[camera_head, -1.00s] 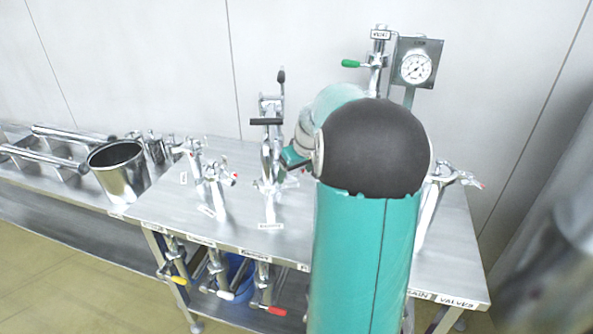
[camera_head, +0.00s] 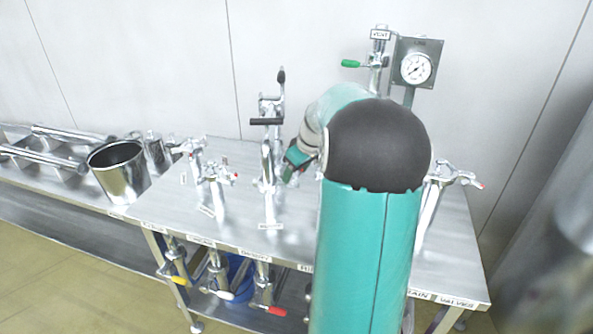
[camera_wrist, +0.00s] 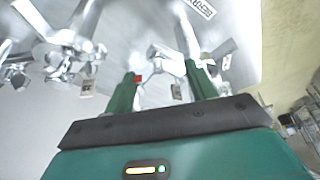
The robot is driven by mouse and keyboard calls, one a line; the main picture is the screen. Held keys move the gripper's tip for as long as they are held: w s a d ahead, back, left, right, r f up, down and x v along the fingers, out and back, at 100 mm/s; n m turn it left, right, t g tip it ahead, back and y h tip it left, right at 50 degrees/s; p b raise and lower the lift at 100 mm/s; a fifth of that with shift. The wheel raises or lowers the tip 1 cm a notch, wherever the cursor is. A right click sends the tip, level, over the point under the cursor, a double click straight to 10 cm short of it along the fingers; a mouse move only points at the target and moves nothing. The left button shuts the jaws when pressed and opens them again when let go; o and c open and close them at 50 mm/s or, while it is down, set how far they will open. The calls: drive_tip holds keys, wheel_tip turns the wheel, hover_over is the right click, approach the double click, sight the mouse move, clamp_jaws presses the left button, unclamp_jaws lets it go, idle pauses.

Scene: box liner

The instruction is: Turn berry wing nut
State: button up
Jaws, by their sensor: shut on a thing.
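A shiny metal wing nut (camera_wrist: 165,64) sits between the two green fingers of my gripper (camera_wrist: 162,76) in the wrist view. The gripper is shut on it; a small red tip shows beside the left finger. In the head view my gripper (camera_head: 297,158) is beside the tall chrome fitting with a black handle (camera_head: 266,121), just right of its post. My arm hides the fingertips and the wing nut there. I cannot read a berry label on this fitting.
The steel table (camera_head: 190,222) carries several chrome valve fittings with red tips. A gauge (camera_head: 416,69) and a green-handled valve (camera_head: 351,63) stand at the back right. A metal pot (camera_head: 118,171) is at the left. Valves with yellow, white and red handles hang below the table's front edge.

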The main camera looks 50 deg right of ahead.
drive_tip(key=n+y, duration=0.1)
drive_tip(key=n, duration=0.1)
drive_tip(key=n+y, duration=0.1)
drive_tip(key=n, duration=0.2)
drive_tip(key=shift+w+d+n, duration=0.1)
drive_tip(key=shift+d+n, duration=0.1)
drive_tip(key=shift+n, duration=0.1)
drive_tip(key=shift+n+g+y, duration=0.7)
drive_tip(key=shift+n+g, duration=0.1)
drive_tip(key=shift+n, duration=1.3)
drive_tip(key=o, duration=1)
drive_tip(key=shift+d+r, duration=0.1)
drive_tip(key=v, duration=1.3)
drive_tip(key=shift+r, duration=0.25)
drive_tip(key=shift+d, duration=0.1)
